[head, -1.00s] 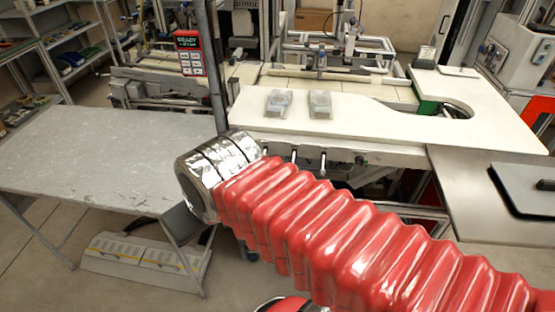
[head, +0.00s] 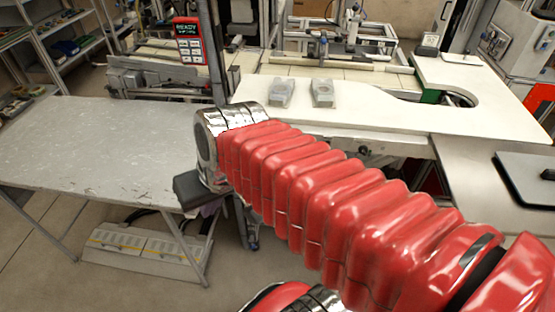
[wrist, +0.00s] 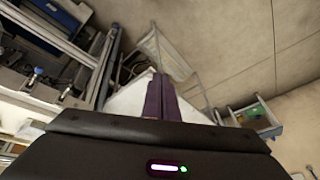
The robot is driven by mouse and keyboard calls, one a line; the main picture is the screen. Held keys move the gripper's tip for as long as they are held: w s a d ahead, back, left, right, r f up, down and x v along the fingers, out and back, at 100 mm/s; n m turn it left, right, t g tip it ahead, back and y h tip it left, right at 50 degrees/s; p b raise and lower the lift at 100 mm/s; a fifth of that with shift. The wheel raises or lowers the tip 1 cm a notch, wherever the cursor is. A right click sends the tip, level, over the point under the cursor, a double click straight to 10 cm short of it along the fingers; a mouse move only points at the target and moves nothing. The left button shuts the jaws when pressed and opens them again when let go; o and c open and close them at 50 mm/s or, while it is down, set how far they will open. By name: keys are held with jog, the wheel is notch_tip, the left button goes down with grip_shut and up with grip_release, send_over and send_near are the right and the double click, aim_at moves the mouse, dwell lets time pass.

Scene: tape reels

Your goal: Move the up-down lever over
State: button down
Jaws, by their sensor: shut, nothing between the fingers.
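My gripper (wrist: 161,88) shows its two dark purple fingers closed together, with nothing between them. In the head view its dark housing (head: 187,190) hangs below the shiny wrist, in front of the machine and beside the grey table. In the wrist view two small lever-like metal parts, one (wrist: 36,73) and another (wrist: 67,92), stick out from the machine front at the left, apart from my fingers. I cannot tell which of them is the up-down lever. In the head view my red arm hides that stretch of the machine front.
The grey table (head: 90,150) is bare at the left. A red control box (head: 188,40) stands behind. A pale floor unit (head: 140,253) lies below the table.

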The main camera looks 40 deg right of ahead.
jog(key=w+d+f+m+t+y, duration=0.1)
jog(key=w+d+f+m+y, duration=0.1)
jog(key=w+d+f+m, duration=0.35)
jog(key=w+d+f+m+t+y, duration=0.1)
jog(key=w+d+f+m+y, duration=0.1)
jog(key=d+m, duration=0.55)
jog(key=s+d+f+m+t+h, duration=0.1)
jog(key=d+f+m+t, duration=0.1)
jog(key=d, duration=0.8)
jog(key=s+d+f+m+t+h, duration=0.1)
jog(key=d+f+m+t+h, duration=0.1)
jog(key=d+m, duration=0.5)
jog(key=d+f+t, duration=0.1)
jog(key=d+f, duration=0.1)
jog(key=d, duration=0.2)
jog(key=shift+s+f+m, duration=0.3)
jog(key=shift+s, duration=0.1)
jog(key=x, duration=1)
